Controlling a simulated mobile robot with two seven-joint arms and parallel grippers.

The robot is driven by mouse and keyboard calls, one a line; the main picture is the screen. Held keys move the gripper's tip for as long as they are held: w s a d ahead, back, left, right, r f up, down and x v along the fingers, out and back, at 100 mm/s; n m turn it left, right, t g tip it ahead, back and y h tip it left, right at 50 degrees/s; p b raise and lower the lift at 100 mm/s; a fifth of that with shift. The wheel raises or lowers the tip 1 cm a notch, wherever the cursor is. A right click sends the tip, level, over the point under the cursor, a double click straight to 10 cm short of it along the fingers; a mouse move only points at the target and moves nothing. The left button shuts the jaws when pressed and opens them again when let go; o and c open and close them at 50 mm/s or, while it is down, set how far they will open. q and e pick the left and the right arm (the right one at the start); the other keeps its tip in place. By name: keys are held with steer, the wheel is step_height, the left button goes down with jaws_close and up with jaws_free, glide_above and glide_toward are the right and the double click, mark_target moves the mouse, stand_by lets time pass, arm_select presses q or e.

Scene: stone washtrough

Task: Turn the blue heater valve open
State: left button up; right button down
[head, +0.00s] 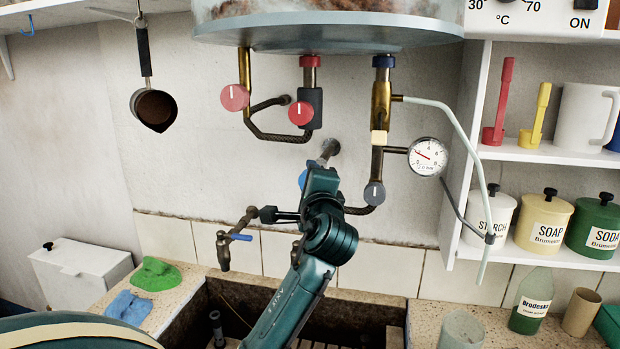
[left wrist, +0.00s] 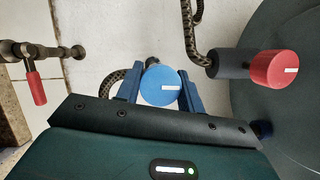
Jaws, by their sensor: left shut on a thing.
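The blue heater valve (left wrist: 161,85) is a round knob with a short white mark that lies about level and points right in the left wrist view. My left gripper (left wrist: 161,92) has one blue finger on each side of the knob and is shut on it. In the head view a small edge of the blue valve (head: 302,180) shows at the wall; my left gripper (head: 321,182) hides most of the rest. My right gripper is not in view.
Red knobs (head: 235,97) (head: 301,112) hang on pipes under the heater tank (head: 330,32). A grey knob (head: 375,193) and a pressure gauge (head: 428,156) are to the right. A tap (head: 223,250) with a blue lever stands left of my arm, above the trough.

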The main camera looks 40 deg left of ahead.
arm_select(q)
steer(key=shift+n, duration=0.6)
steer(key=o, duration=1)
steer(key=v, duration=0.4)
steer(key=b+v, duration=0.1)
steer(key=v, duration=0.3)
steer(key=b+v, duration=0.1)
steer(key=v, duration=0.4)
steer(key=shift+r, duration=0.25)
